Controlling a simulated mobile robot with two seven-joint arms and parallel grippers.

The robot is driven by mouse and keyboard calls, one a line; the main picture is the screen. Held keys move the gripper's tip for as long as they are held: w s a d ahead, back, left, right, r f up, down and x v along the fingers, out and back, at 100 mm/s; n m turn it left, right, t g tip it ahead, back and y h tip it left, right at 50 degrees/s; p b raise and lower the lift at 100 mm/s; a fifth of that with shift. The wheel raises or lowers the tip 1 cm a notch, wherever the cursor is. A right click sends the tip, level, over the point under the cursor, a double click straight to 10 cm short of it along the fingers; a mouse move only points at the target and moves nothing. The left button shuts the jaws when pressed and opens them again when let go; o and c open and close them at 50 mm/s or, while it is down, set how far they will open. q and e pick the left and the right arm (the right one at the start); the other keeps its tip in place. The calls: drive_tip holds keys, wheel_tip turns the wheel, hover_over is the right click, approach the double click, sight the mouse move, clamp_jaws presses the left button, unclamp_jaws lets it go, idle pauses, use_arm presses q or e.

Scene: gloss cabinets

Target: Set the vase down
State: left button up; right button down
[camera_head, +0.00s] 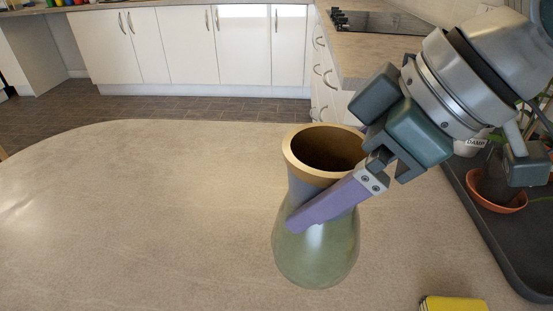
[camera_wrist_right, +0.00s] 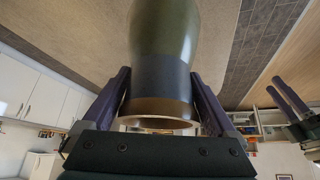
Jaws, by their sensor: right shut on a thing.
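The vase (camera_head: 316,250) has a brown rim, a grey band and a glossy green, wide body. It stands upright in the head view, over the table (camera_head: 150,210). Whether its base touches the tabletop is hard to tell. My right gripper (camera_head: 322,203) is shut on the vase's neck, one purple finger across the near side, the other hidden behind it. In the right wrist view, the vase (camera_wrist_right: 165,45) sits between both fingers, rim towards the palm. My left gripper (camera_wrist_right: 285,98) shows at the right there, fingers apart and empty.
A yellow object (camera_head: 453,304) lies at the front edge of the picture. The table left of the vase is clear. White cabinets (camera_head: 190,45) stand beyond.

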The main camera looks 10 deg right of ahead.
sight(354, 215)
wheel_tip(354, 215, down, 8)
drive_tip(key=shift+f+b, duration=0.1)
drive_tip(key=shift+b, duration=0.7)
unclamp_jaws()
drive_tip(key=shift+f, duration=0.15)
drive_tip(key=shift+d+r, duration=0.15)
drive_tip(key=shift+r, duration=0.3)
drive_tip(key=p+v, duration=0.2)
drive_tip(key=v, duration=0.8)
drive_tip(key=shift+s+d+r+p, duration=0.15)
drive_tip(key=shift+s+r+p, duration=0.05)
drive_tip(key=shift+r+p, duration=0.15)
drive_tip(key=shift+s+d+r, duration=0.1)
drive_tip(key=shift+s+r, duration=0.05)
drive_tip(key=shift+r, duration=0.05)
